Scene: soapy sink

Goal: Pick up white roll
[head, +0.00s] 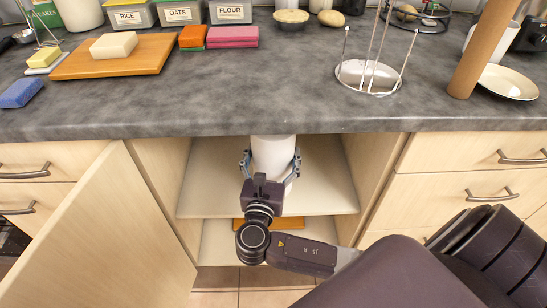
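The white roll (272,157) stands upright at the upper shelf of the open cabinet, just under the countertop edge. My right gripper (271,163) comes in from the front, with one finger on each side of the roll. The fingers look close against its sides, but I cannot tell whether they press on it. My gripper's body hides the lower part of the roll, so I cannot see clearly whether it rests on the shelf. My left gripper is not in view.
The cabinet shelf (215,190) is otherwise mostly bare. An orange-brown item (290,223) lies on the level below. The open cabinet door (100,230) stands at the left, drawers (480,190) at the right. The countertop (270,90) overhangs the opening and holds several kitchen items.

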